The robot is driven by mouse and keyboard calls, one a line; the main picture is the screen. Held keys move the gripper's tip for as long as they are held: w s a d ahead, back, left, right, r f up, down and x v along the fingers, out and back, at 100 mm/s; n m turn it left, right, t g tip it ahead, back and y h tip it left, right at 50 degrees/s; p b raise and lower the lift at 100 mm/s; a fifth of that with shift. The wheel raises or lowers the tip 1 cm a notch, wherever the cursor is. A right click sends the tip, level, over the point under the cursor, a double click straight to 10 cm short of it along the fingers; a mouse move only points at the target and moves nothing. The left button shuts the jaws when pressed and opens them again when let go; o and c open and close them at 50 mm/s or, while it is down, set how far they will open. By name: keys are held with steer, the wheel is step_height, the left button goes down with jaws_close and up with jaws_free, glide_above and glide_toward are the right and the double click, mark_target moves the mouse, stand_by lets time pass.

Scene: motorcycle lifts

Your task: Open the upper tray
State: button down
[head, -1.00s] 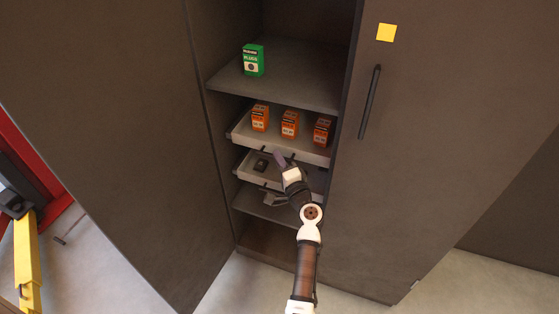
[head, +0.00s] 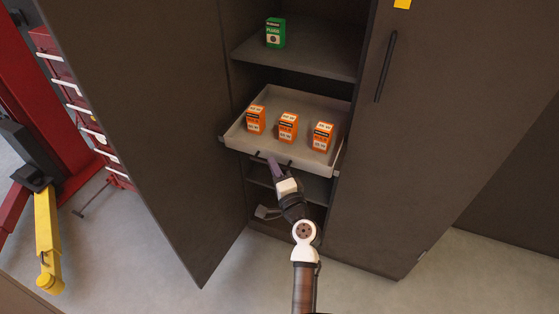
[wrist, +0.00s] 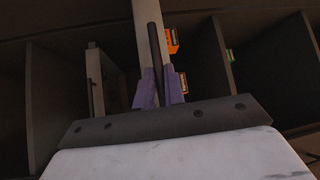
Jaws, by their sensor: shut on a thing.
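The upper tray (head: 232,134) is a grey pull-out tray, drawn well out of the cabinet and bearing three orange boxes (head: 288,127). Its dark bar handle (head: 288,163) is on the front face; it also shows in the wrist view (wrist: 154,45), standing between the fingers. My gripper (head: 273,162) has purple fingers and is shut on this handle. In the wrist view the gripper (wrist: 161,88) has one finger on each side of the bar. The far end of the handle's contact is partly hidden by the fingers.
A green box (head: 275,33) stands on the shelf (head: 300,58) above. The left cabinet door (head: 140,120) stands open; the right door (head: 440,130) is on the other side. In the wrist view a lower tray (wrist: 98,72) sits further in.

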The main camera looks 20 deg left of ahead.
steer(key=shift+s, duration=2.95)
steer(key=c, duration=1.5)
jaws_free()
steer(key=shift+a, duration=0.1)
steer(key=shift+s, duration=0.1)
